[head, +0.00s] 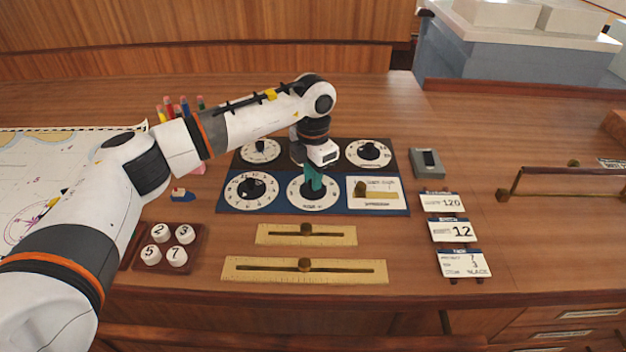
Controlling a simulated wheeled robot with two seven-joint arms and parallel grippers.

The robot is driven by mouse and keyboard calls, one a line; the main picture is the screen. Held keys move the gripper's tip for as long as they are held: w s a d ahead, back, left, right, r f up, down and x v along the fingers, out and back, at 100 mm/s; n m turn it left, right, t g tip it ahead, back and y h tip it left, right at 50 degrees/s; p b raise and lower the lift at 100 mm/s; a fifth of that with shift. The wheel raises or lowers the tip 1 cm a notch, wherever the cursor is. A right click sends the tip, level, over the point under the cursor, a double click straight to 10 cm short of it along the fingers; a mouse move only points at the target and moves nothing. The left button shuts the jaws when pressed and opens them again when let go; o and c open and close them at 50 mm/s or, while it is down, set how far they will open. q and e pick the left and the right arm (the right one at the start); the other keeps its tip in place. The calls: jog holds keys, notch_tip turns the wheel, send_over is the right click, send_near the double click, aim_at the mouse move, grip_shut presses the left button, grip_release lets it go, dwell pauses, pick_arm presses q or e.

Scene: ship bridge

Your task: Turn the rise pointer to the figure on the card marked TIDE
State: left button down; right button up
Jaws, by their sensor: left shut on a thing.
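A blue board (227,207) carries a left dial (238,202), a middle dial (296,198) and a square slider panel (390,187). My left gripper (313,181) points down over the middle dial, its green fingers shut on that dial's dark pointer (316,195). The fingers hide part of the pointer and dial face, so I cannot read its setting. I cannot read which dial is marked rise. Three cards stand at the right: one shows 120 (442,202), one 12 (452,230), and the lowest (465,264) shows 7, 3 and BLACK. Their headings are too small to read. My right gripper is not in view.
A black board with more dials (368,153) lies behind. Two brass slider scales (270,234) (240,268) lie in front. A tray (196,258) of numbered white pieces, a small blue boat (183,195) and a chart (30,165) are left. A grey box (428,163) stands right.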

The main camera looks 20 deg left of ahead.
pick_arm(q)
jog(key=shift+r+m, duration=0.1)
jog(key=shift+m, duration=0.3)
jog(key=c, duration=1.3)
grip_release()
jog(key=shift+o, duration=0.2)
notch_tip(320, 180, up, 12)
jog(key=b, duration=0.2)
jog(key=shift+b, duration=0.4)
